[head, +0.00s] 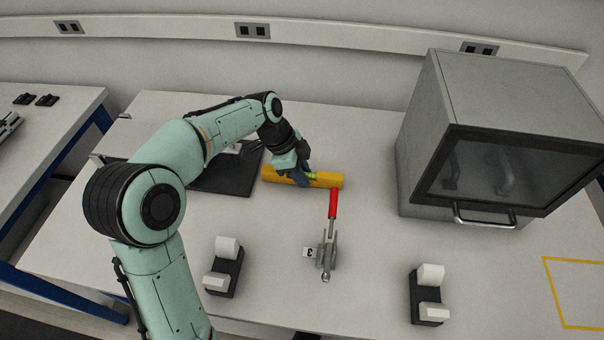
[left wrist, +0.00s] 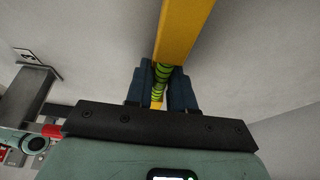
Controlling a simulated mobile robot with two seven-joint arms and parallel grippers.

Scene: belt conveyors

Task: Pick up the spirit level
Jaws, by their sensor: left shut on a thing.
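The spirit level is a yellow bar (head: 325,180) with a green vial, lying across the middle of the white table in the head view. My left gripper (head: 308,177) is over its middle, shut on it, with fingers on both sides. In the left wrist view, the yellow spirit level (left wrist: 183,30) runs up between the dark blue fingers of my left gripper (left wrist: 162,88), and the green vial shows between them. I cannot tell whether the level is lifted off the table. My right gripper is not in view.
A toggle clamp with a red handle (head: 333,203) stands just in front of the level. A black mat (head: 225,178) lies to the left. Two black-and-white blocks (head: 224,268) (head: 428,296) stand nearer the front. A grey box with a glass door (head: 500,140) stands at right.

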